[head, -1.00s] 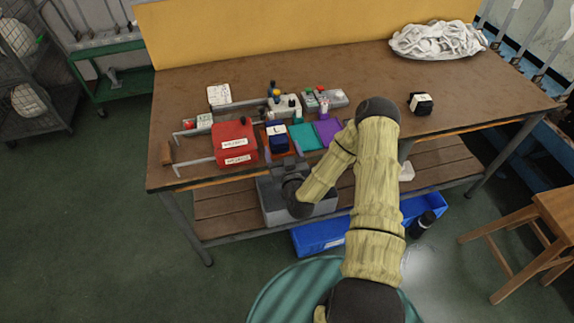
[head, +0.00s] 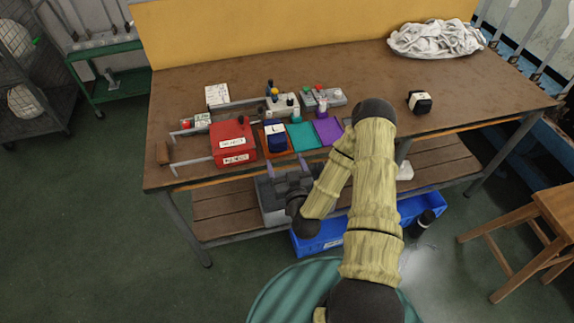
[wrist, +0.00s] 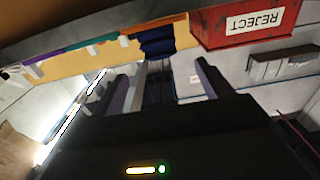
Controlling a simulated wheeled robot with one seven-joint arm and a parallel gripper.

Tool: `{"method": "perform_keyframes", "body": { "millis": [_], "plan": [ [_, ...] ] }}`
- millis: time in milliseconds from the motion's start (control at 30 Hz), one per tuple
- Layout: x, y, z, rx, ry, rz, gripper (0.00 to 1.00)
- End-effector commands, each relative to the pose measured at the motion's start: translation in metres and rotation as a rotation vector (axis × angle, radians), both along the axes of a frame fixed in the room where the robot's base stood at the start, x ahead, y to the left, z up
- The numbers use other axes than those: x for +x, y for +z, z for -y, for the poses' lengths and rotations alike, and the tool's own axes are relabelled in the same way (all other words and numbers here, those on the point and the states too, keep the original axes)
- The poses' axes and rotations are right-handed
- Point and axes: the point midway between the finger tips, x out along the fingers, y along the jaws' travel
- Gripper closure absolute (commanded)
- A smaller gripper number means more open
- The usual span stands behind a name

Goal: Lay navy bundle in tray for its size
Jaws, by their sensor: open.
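A navy bundle (head: 276,134) with a white label band sits on the orange tray (head: 266,149), left of the teal tray (head: 304,137) and purple tray (head: 328,131). In the head view my gripper (head: 286,165) is open and empty at the table's front edge, just in front of the bundle and apart from it. In the wrist view the bundle (wrist: 156,42) shows upside down beyond the spread fingers (wrist: 162,85). The letter on its label is too small to read surely now. Another dark bundle (head: 419,101) with a white label stands at the table's right; its letter is unclear.
A red reject box (head: 233,143) stands directly left of the orange tray. Small devices with knobs (head: 283,104) stand behind the trays. A heap of white cloth (head: 436,40) lies at the back right. The table's right half is mostly clear. A wooden stool (head: 540,220) stands right.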

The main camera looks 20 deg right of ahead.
Motion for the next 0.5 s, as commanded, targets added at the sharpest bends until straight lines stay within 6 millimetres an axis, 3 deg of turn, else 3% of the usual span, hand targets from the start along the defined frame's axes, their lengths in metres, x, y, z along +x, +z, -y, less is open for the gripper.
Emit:
{"method": "perform_keyframes", "body": {
  "millis": [233,500],
  "plan": [
    [0.01,0.006,-0.015,-0.044,0.107,-0.082,0.22],
    [0.015,0.015,-0.034,-0.151,0.284,-0.359,0.22]
  ]
}}
